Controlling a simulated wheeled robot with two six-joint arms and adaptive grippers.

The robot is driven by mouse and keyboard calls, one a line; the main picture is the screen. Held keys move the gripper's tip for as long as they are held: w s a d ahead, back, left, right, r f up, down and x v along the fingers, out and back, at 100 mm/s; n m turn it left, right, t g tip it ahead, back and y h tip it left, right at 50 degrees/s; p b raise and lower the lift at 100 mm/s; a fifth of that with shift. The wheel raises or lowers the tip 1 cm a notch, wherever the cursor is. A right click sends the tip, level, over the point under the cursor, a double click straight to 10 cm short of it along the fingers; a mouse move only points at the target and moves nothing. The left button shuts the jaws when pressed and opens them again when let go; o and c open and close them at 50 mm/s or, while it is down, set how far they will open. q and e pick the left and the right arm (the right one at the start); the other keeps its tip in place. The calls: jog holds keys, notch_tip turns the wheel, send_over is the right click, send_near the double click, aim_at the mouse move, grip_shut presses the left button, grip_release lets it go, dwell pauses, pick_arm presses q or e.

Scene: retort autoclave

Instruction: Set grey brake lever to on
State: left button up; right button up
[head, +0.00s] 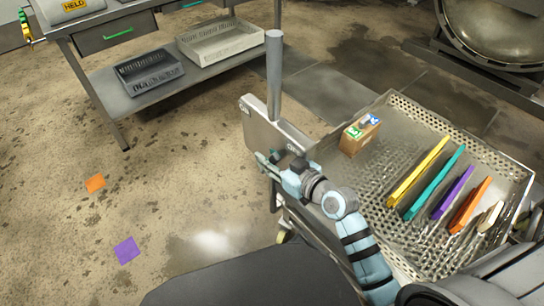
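The grey brake lever (274,75) is a thick upright rod on the cart. It rises from a pale grey plate (272,128) at the cart's left end. Small labels sit at the plate's two ends; one (245,108) is by the far left end and the other (291,148) by the near right end. Their lettering is too small to read surely. The lever stands between them. My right gripper (267,163) is just below the plate's near end, apart from the lever rod. Its finger opening is too small to judge. My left gripper is not in view.
The cart's perforated tray (400,110) holds a cardboard box (360,134) and several coloured strips. A steel table (110,85) with two grey bins stands at the back left. A round vessel door (500,25) is at the upper right. The floor on the left is mostly clear.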

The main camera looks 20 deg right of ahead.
jog(key=v, duration=0.8)
